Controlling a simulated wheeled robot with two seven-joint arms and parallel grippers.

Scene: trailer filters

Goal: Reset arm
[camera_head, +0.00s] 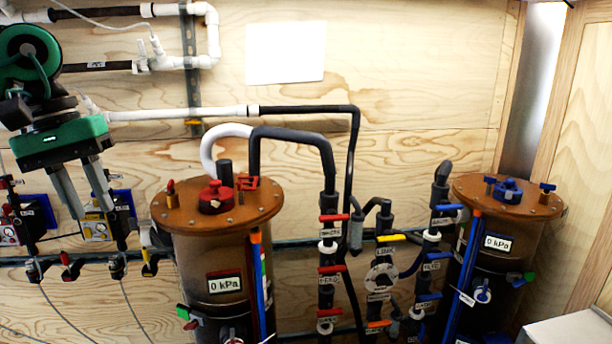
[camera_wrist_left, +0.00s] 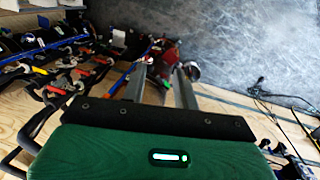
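My left gripper (camera_head: 92,205) hangs at the left of the head view, its green body above and its two grey fingers pointing down. The fingers are apart with nothing between them, in front of the wooden wall and its small valve boxes. In the left wrist view the same gripper (camera_wrist_left: 160,70) also shows spread fingers, with red and dark fittings beyond them. I cannot tell any contact with those fittings. My right gripper is in neither view.
A left filter tank (camera_head: 217,270) and a right filter tank (camera_head: 507,240) stand by the wall, each reading 0 kPa. Pipes with coloured valve handles (camera_head: 333,268) stand between them. White pipes (camera_head: 180,113) run along the wall. A yellow-fronted box (camera_head: 97,229) is behind my left fingers.

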